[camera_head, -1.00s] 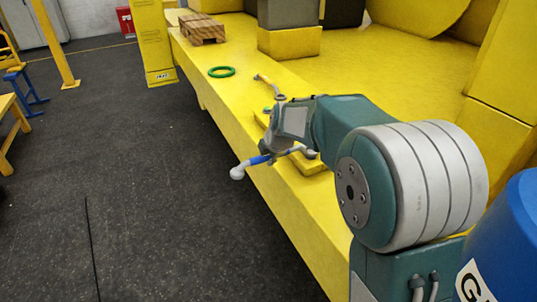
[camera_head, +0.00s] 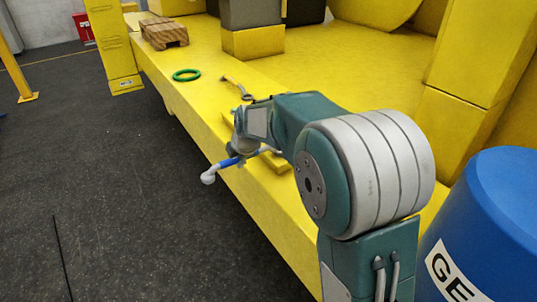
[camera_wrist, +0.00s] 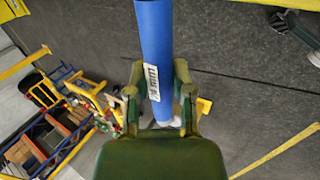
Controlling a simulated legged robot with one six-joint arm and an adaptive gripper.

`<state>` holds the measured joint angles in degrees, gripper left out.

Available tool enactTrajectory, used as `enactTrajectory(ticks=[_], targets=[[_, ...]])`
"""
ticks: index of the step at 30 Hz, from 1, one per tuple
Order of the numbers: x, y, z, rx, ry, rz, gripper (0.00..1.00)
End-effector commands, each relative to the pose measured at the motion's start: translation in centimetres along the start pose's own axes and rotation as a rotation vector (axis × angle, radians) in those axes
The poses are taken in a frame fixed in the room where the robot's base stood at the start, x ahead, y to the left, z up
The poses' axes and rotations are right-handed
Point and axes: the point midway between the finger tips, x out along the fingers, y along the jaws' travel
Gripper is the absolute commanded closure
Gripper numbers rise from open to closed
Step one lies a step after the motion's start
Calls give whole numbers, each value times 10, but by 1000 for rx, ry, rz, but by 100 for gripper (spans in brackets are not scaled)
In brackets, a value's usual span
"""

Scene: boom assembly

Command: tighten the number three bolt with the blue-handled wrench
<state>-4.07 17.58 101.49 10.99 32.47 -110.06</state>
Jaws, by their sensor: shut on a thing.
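My gripper (camera_head: 240,153) is shut on the blue-handled wrench beside the near edge of the yellow boom (camera_head: 205,110). In the head view the wrench's blue handle (camera_head: 229,162) shows, with a pale end (camera_head: 208,177) out over the dark floor. The wrench's other end reaches right, over a yellow plate (camera_head: 270,160) on the ledge. In the wrist view the blue handle (camera_wrist: 153,45) stands between both fingers (camera_wrist: 157,95), with a white label on it. The bolts are too small or hidden behind my arm, so I cannot tell which is number three.
A yellow-handled tool (camera_head: 236,86) and a green ring (camera_head: 186,75) lie on the ledge. A wooden block (camera_head: 164,33) is farther back. A blue barrel (camera_head: 490,230) stands close at right, and a yellow post (camera_head: 112,45) at left. The floor at left is clear.

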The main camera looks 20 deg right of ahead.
Motion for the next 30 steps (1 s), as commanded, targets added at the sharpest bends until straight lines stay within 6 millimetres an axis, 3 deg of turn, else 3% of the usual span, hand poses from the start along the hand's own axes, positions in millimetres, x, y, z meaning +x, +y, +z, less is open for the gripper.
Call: enactTrajectory(ticks=[30], targets=[[5,14,1,88,-41,9,100]])
